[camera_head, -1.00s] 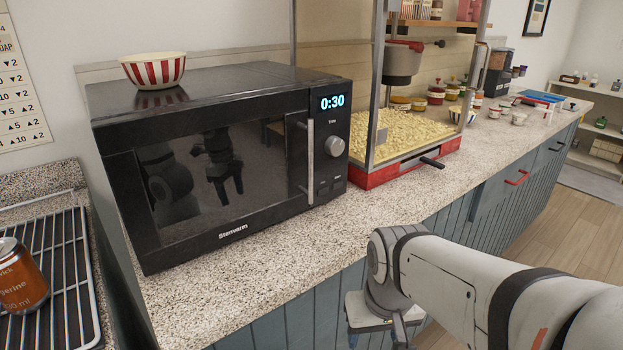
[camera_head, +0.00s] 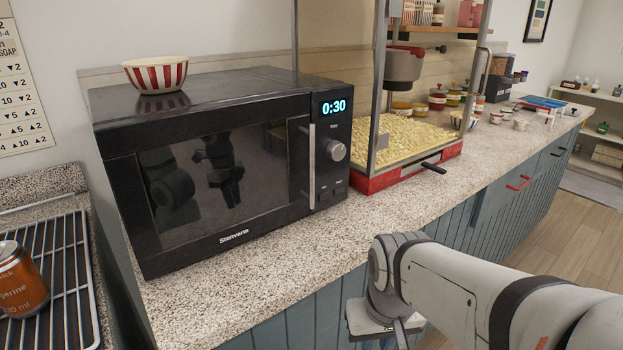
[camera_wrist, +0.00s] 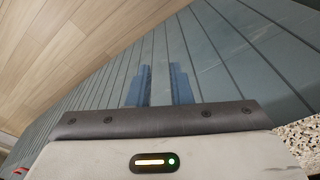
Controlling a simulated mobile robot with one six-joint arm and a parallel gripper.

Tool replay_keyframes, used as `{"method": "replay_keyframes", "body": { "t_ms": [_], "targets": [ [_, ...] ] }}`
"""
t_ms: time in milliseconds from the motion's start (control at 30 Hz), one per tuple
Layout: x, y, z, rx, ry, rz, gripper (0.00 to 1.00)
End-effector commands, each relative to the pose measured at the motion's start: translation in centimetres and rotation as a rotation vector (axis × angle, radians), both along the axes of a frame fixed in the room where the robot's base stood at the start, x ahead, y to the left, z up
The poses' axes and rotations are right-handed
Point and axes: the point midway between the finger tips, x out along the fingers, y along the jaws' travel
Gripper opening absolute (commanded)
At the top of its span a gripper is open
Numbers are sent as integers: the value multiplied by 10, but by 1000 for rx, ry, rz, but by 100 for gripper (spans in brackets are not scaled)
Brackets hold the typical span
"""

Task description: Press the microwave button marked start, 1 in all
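The black microwave (camera_head: 220,235) stands on the speckled counter with its door shut. Its display (camera_head: 333,107) reads 0:30. Below the display are a round silver knob (camera_head: 335,151) and, lower down, two small dark buttons (camera_head: 331,185) whose labels are too small to read. My gripper (camera_wrist: 160,85) shows two bluish fingers with a narrow gap between them and nothing held. It is in front of the blue cabinet panels, low and to the right of the microwave.
A red-striped bowl (camera_head: 156,75) sits on top of the microwave. A popcorn machine (camera_head: 400,176) with a red base stands just right of it. A wire rack (camera_head: 68,262) with an orange can (camera_head: 22,284) is at the left. The counter strip (camera_head: 250,275) before the microwave is clear.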

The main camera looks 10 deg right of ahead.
Motion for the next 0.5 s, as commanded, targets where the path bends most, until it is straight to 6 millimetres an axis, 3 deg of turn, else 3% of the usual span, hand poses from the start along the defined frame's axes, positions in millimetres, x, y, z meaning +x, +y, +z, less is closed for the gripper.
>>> {"method": "replay_keyframes", "body": {
  "t_ms": [200,500],
  "targets": [
    [0,0,0,0,0,0,1],
    [0,0,0,0,0,0,0]
  ]
}}
